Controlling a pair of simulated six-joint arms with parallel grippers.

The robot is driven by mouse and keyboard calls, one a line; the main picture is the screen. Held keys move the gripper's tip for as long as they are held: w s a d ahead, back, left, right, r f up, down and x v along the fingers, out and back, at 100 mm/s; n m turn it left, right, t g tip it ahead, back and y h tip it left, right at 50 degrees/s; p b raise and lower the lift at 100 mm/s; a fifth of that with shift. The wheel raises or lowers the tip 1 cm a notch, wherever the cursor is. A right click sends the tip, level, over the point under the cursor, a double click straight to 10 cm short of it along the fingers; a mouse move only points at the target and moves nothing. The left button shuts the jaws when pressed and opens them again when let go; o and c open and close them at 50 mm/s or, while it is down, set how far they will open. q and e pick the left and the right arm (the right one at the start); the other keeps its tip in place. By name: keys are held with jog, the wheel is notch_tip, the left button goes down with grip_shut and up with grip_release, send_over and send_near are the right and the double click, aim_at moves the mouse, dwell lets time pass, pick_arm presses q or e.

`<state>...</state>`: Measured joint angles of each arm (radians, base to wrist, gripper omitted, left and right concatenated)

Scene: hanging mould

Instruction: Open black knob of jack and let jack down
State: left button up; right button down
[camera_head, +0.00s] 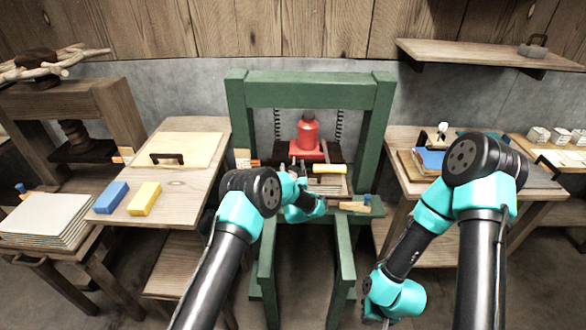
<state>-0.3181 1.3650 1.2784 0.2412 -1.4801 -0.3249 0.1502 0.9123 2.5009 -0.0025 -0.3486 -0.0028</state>
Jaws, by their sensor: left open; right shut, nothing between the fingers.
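The red jack (308,132) stands upright inside the green press frame (236,110), on a red base. Its black knob cannot be made out; my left gripper and wrist cover the area low in front of the jack. My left gripper (304,168) is open just in front of and below the jack. Whether it touches the jack cannot be told. My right gripper (384,321) is shut and empty, low at the bottom of the view, to the right of the frame's front legs and away from the jack.
A yellow-handled thing (329,168) lies in the press, right of my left gripper. The left table holds a blue block (111,197), a yellow block (145,198) and a board with a black handle (167,158). A blue book (430,160) lies on the right table.

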pick_arm(q)
jog(key=shift+c, duration=0.5)
jog(key=c, duration=0.8)
jog(key=shift+n, duration=0.3)
jog(key=shift+a+n+g+y, duration=0.1)
jog(key=shift+n+g+y, duration=0.15)
jog(key=shift+n+y, duration=0.7)
jog(key=shift+n+g+y, duration=0.25)
jog(key=shift+n+y, duration=0.1)
jog(key=shift+n, duration=1.1)
jog(key=o, duration=0.9)
jog(key=shift+f, duration=0.1)
